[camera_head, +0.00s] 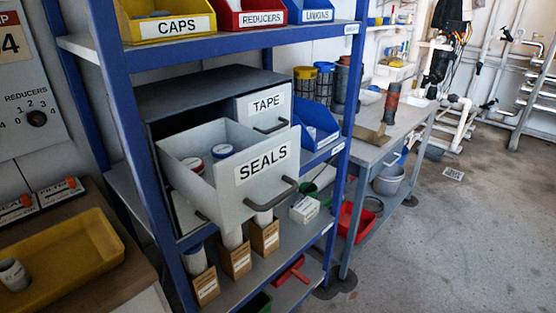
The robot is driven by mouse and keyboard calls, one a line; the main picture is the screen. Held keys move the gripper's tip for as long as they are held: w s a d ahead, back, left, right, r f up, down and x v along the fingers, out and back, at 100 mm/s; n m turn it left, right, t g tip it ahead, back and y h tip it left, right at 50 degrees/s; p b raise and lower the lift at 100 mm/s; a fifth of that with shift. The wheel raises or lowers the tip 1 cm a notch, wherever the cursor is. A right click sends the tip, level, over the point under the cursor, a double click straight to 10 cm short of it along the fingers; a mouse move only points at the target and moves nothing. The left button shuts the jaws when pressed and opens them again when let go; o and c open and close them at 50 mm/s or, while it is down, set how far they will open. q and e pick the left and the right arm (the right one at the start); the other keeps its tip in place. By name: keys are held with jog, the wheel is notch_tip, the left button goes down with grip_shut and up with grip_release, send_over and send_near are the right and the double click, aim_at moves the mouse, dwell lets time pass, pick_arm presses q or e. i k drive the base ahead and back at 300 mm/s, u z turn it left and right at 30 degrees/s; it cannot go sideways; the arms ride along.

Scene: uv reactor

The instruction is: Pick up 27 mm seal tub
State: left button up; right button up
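The drawer labelled SEALS (263,192) is pulled open from the grey cabinet (222,80) on the blue shelf. Inside it are two small round tubs with white sides. One has a red lid (193,165) and sits to the left. The other has a blue lid (222,151) and sits a little further back to the right. Their size markings are too small to read, so I cannot tell which is the 27 mm seal tub. The drawer front and walls hide the lower parts of the tubs. Neither of my grippers is in view.
The TAPE drawer (263,104) is above and behind the open drawer. A blue shelf upright (130,130) stands left of it, and a blue bin (317,125) is to its right. Cardboard boxes (236,257) with white tubes stand below. Open floor (450,240) lies to the right.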

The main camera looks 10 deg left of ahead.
aim_at(220, 152)
jog(key=z, duration=0.35)
jog(key=i, duration=0.35)
jog(key=u, duration=1.15)
